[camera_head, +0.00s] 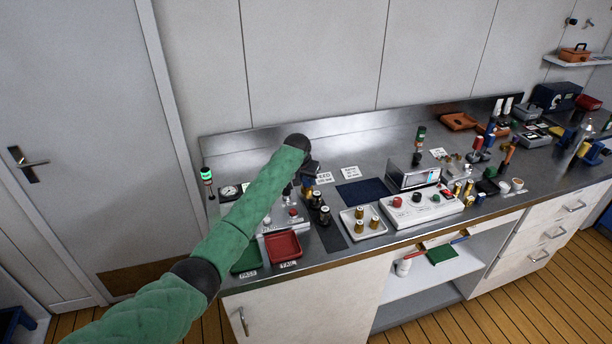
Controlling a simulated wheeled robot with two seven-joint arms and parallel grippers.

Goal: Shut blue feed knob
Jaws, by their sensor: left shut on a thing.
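My left arm, in a green sleeve, reaches in from the lower left over the bench. Its dark left gripper (308,170) is at the fill panel, just left of the white card that reads FEED (323,178). A small patch of blue, the blue feed knob (308,183), shows right at the fingertips. The gripper is shut on it, and the fingers and wrist hide most of the knob, so its turn angle cannot be told. My right gripper is not in view.
A pressure gauge (229,191) and a green-lit signal lamp (206,175) stand left of my arm. A red tray (283,246) and a green tray (246,259) lie at the front edge. Dark bottles (324,215) and a tray with brass parts (346,219) stand close right.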

